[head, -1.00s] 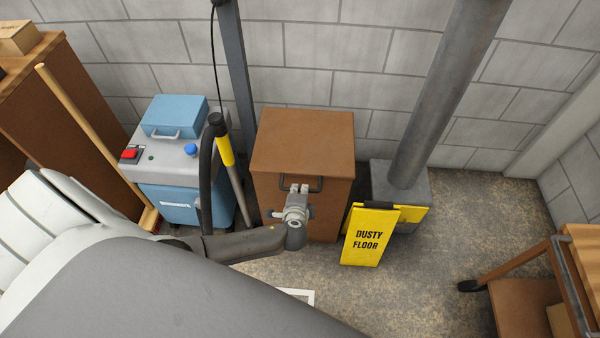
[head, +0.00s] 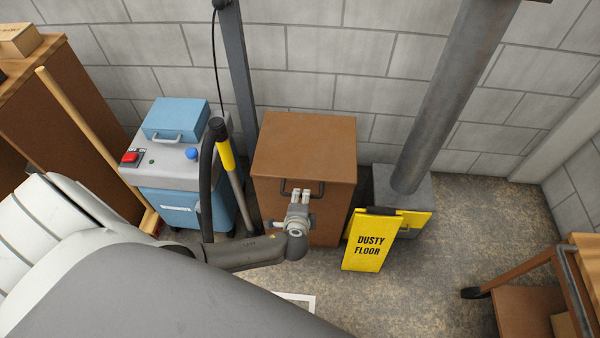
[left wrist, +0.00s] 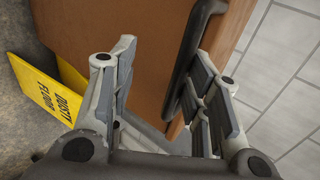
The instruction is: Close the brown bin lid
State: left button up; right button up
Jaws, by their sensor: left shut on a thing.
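The brown bin (head: 335,215) stands against the wall, and its brown lid (head: 305,145) looks flat on top. I cannot tell whether a thin gap remains under the lid. A dark handle (head: 319,188) shows at the front, just below the lid's front edge. My left gripper (head: 300,196) is at this handle, in front of the bin. In the left wrist view my left gripper (left wrist: 160,95) has its fingers around the dark handle (left wrist: 188,65), beside the brown panel (left wrist: 140,35). My right gripper is not in view.
A yellow "DUSTY FLOOR" sign (head: 369,243) and a grey pipe base (head: 412,190) stand right of the bin. A blue-grey machine (head: 180,175) with a hose stands left, past a grey post (head: 238,80). A cart (head: 520,305) is at the lower right.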

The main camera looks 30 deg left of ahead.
pick_arm(q)
jog(key=v, duration=1.1)
jog(key=shift+s+d, duration=0.2)
jog(key=shift+s, duration=0.15)
jog(key=shift+r, duration=0.1)
jog(key=s+a+f+n+g+h+p, duration=0.1)
jog(key=s+a+f+n+g, duration=0.15)
jog(key=s+f, duration=0.55)
jog(key=s+a+f+n+g+h+p, duration=0.1)
jog(key=s+f+g+p, duration=0.2)
jog(key=f, duration=0.9)
jog(key=s+d+f+n+g+h, duration=0.1)
jog(key=s+f+n, duration=0.2)
jog(key=s, duration=0.7)
jog(key=s+d+f+n+g+h, duration=0.1)
jog(key=s+f+n, duration=0.3)
jog(key=s, duration=0.6)
jog(key=shift+f+g+h, duration=0.4)
jog(key=shift+f+g, duration=0.25)
jog(key=shift+f, duration=0.05)
